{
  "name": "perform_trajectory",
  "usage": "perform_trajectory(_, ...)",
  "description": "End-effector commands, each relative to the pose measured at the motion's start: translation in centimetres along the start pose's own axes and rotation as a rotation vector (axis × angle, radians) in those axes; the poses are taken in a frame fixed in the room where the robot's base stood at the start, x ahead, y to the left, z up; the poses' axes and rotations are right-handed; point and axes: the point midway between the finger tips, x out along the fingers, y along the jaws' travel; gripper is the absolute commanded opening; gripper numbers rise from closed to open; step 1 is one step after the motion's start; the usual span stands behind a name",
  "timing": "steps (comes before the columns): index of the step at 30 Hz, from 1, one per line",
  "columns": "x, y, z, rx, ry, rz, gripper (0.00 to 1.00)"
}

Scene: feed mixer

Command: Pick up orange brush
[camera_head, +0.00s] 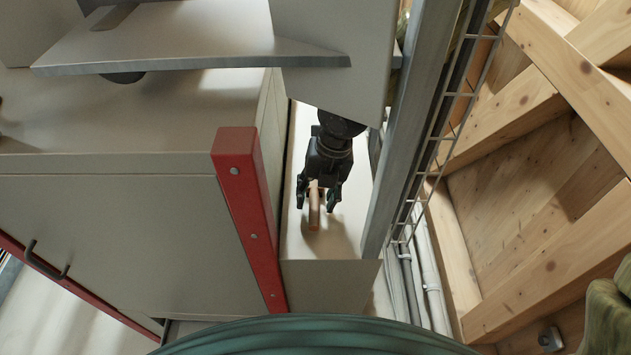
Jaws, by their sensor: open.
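The brush (314,210) shows as a small orange-brown handle on the pale ledge (320,244) in the middle of the view. It points toward me. My gripper (317,201) is open and reaches down from above, with one finger on each side of the brush. I cannot tell whether the fingers touch it. The far end of the brush is hidden under my gripper.
A red post (248,215) and a pale cabinet (110,240) stand left of the ledge. A metal upright (408,120) and wire mesh (452,110) close off the right side. Wooden beams (540,270) lie further right. The ledge is narrow.

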Motion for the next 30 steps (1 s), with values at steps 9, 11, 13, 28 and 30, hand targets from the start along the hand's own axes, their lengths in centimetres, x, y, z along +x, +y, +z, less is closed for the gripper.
perform_trajectory(9, 2.5, 0.0, -0.2, -0.001, 0.001, -0.002, 0.46)
perform_trajectory(11, 2.7, 0.0, -0.1, 0.000, 0.000, 0.000, 0.46)
perform_trajectory(13, 3.0, 0.0, -0.1, 0.000, -0.001, 0.000, 0.46)
perform_trajectory(28, 3.1, 0.0, -0.1, 0.000, 0.000, 0.001, 0.08)
perform_trajectory(30, 3.1, 0.0, -0.1, 0.001, 0.000, 0.001, 0.00)
